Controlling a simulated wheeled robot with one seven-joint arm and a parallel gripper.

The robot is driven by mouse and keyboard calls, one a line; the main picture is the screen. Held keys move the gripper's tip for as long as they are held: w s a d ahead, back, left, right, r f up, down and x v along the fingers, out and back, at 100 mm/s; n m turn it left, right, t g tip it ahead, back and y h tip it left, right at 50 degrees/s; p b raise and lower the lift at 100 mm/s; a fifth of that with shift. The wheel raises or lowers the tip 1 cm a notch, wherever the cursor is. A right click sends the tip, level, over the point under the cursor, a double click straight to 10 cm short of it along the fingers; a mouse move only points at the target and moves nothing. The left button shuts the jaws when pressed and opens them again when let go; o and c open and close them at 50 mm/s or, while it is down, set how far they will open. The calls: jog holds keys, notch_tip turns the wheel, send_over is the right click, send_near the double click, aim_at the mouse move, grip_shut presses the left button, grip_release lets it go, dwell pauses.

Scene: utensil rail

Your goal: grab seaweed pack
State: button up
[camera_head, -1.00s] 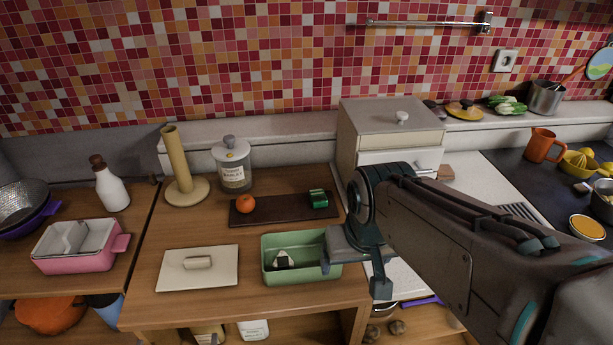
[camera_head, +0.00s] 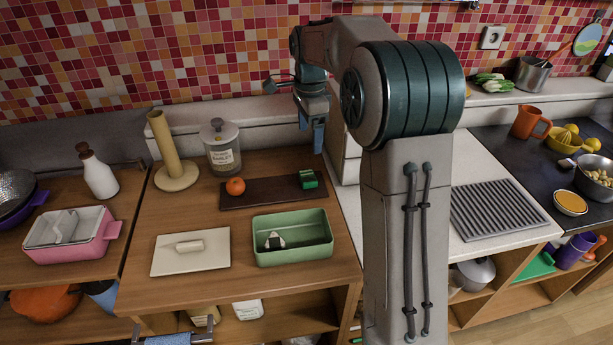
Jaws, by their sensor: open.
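The seaweed pack (camera_head: 308,180), a small green block with a dark band, lies on the right end of a dark brown board (camera_head: 262,193). My gripper (camera_head: 311,133) is open and empty, pointing down. In the picture it shows just above the pack, apart from it; how far it is in depth I cannot tell. My arm crosses the right middle of the view and hides part of the white drawer box behind it.
An orange fruit (camera_head: 236,186) sits on the board's left end. A green box (camera_head: 292,248) with a rice ball (camera_head: 275,241) stands in front. A glass jar (camera_head: 221,148) and a paper-roll stand (camera_head: 173,160) are behind left.

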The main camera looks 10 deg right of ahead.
jog(key=w+m, duration=0.1)
send_over(309, 175)
jog(key=f, duration=0.9)
jog(key=shift+s+a, duration=0.1)
jog(key=shift+s, duration=0.1)
jog(key=shift+w+f+p, duration=0.15)
jog(key=shift+f+p, duration=0.2)
jog(key=shift+f, duration=2.3)
jog(key=c, duration=1.1)
